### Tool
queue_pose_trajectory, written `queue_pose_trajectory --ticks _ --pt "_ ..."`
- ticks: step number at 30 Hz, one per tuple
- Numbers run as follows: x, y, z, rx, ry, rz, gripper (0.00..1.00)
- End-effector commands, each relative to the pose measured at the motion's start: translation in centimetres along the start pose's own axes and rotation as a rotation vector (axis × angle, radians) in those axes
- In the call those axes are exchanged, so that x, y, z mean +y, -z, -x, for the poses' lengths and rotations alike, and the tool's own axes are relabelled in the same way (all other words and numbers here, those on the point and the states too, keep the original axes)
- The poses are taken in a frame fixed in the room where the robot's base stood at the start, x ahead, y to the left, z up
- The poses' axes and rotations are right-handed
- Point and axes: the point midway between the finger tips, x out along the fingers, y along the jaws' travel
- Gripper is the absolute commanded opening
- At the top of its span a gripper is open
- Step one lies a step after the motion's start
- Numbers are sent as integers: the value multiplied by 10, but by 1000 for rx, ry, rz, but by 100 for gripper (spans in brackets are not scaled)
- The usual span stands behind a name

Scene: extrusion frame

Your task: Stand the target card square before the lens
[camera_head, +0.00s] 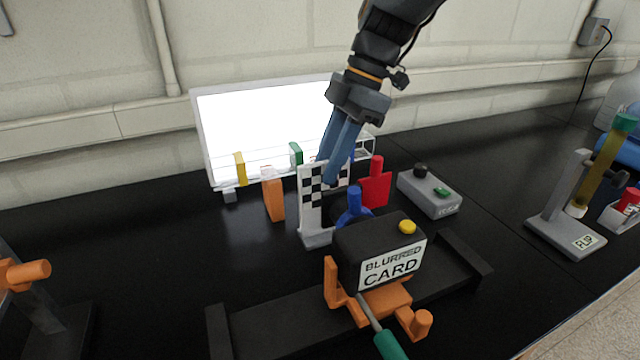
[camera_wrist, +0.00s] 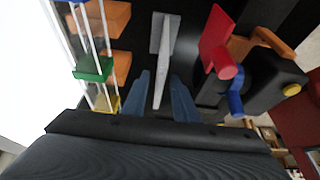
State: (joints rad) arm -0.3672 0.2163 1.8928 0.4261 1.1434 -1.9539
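The target card (camera_head: 311,190) is a white plate with a black checker pattern, upright on a grey foot (camera_head: 316,238). In the wrist view the card (camera_wrist: 164,60) shows nearly edge-on. My gripper (camera_head: 328,168) reaches down over it; in the wrist view the blue fingers (camera_wrist: 161,80) stand apart on either side of the card, with gaps. The black camera (camera_head: 375,245), labelled BLURRED CARD, sits right of and nearer than the card. Its blue lever (camera_head: 354,203) and a red flag (camera_head: 376,188) are beside the card. The lens front is mostly hidden; I cannot tell exact squareness.
A bright white panel (camera_head: 260,115) stands behind, with a clear rail and yellow (camera_head: 240,168), green (camera_head: 296,154) and orange (camera_head: 273,197) pieces. A grey button box (camera_head: 430,193) lies right. A FLIP stand (camera_head: 567,235) is farther right.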

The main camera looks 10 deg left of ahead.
Motion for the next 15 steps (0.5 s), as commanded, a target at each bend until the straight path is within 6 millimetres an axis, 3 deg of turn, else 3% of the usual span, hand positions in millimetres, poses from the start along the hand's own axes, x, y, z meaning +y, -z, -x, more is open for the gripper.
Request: queue_pose_trajectory --ticks 6,15 --pt "2 -1 43 -1 -4 1 26" --pt "0 0 69 0 0 0 26"
